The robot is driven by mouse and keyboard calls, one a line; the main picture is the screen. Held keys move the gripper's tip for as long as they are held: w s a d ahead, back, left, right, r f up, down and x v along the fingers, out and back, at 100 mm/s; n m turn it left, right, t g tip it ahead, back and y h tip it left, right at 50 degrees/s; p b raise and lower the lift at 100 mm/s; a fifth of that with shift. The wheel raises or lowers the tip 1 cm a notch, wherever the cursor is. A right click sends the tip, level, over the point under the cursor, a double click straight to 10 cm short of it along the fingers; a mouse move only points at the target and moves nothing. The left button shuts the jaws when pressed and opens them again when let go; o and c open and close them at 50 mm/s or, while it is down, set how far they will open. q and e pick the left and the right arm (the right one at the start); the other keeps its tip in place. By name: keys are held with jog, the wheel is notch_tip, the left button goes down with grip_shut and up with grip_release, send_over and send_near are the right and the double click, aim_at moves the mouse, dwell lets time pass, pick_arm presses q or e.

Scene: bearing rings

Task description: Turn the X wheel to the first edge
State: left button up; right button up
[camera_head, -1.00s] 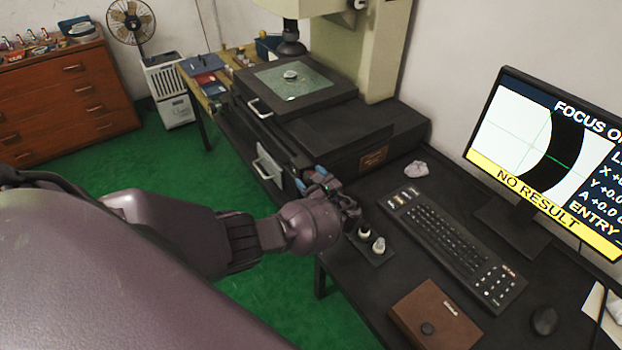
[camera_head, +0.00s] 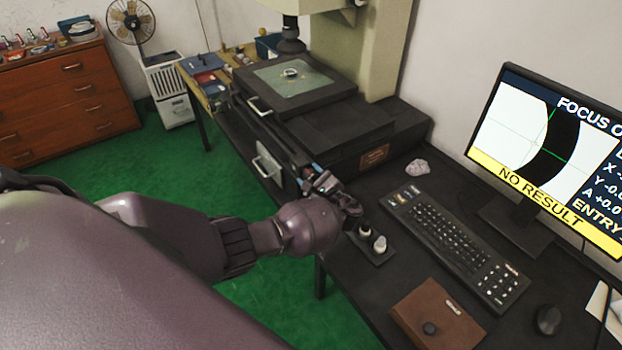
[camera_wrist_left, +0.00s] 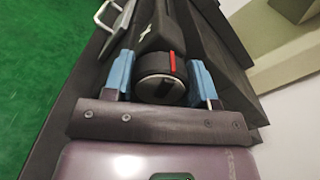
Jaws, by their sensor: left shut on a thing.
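The X wheel (camera_wrist_left: 160,70), a dark round knob with a red mark and a silver end face, sits between the two blue fingers of my left gripper (camera_wrist_left: 161,82) in the left wrist view. The fingers are shut on it from both sides. In the head view, my left gripper (camera_head: 311,180) is at the front of the machine's stage, and the wheel is hidden by it. The monitor (camera_head: 545,150) shows a black curved band on white with a thin crosshair, partly green over the band. A yellow strip reads "NO RESULT". My right gripper is not in view.
A small ring (camera_head: 291,73) lies on the stage glass (camera_head: 310,83). A metal handle (camera_head: 267,167) sticks out at the machine's front.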

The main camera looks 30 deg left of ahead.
pick_arm(q)
jog(key=n+b, duration=0.1)
jog(key=n, duration=0.2)
jog(key=shift+n, duration=0.3)
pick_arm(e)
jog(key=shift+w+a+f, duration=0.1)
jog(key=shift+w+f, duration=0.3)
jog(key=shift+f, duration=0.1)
